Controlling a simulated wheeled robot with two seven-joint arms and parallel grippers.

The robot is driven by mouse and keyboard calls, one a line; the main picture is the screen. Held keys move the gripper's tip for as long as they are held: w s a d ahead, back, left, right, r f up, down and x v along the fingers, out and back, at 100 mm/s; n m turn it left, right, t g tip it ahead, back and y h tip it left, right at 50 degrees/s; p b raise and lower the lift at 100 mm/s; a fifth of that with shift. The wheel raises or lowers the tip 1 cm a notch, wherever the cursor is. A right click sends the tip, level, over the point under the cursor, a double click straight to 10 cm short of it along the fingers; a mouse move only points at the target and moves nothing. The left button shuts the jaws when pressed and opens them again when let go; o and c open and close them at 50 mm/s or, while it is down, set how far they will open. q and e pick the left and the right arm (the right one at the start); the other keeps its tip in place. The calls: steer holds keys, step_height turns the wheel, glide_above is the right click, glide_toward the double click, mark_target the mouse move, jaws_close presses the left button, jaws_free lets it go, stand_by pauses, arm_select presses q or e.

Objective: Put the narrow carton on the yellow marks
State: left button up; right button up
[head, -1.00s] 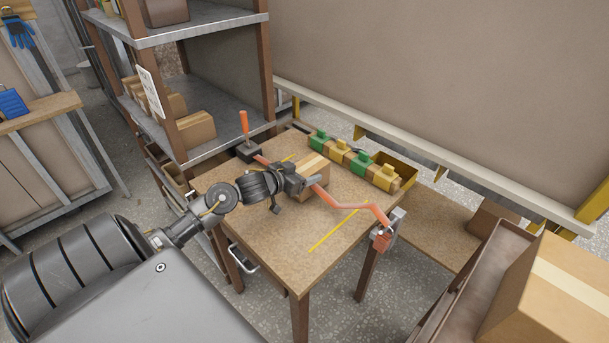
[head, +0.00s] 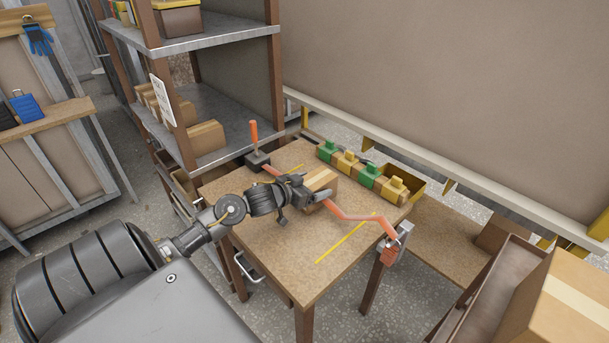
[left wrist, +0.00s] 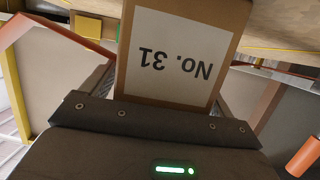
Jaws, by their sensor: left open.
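The narrow carton (head: 321,181) is a brown box with a paler tape strip, standing on the wooden table (head: 270,238). In the left wrist view the carton (left wrist: 180,55) fills the middle, with a white label reading "No. 31" upside down. My left gripper (head: 303,190) is open at the carton's near side, with dark fingers on both sides of it in the wrist view. I cannot tell whether they touch it. My right gripper is out of view.
An orange bent bar (head: 350,217) crosses the table close to the carton, and an orange upright handle (head: 254,132) stands at the back left. Green and yellow blocks (head: 360,170) line the back edge. A shelf (head: 215,105) stands left; a large box (head: 565,300) is at right.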

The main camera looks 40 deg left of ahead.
arm_select(q)
steer(key=d+v, duration=0.1)
steer(key=v, duration=1.1)
steer(key=shift+a, duration=0.5)
steer(key=shift+w+d, duration=0.1)
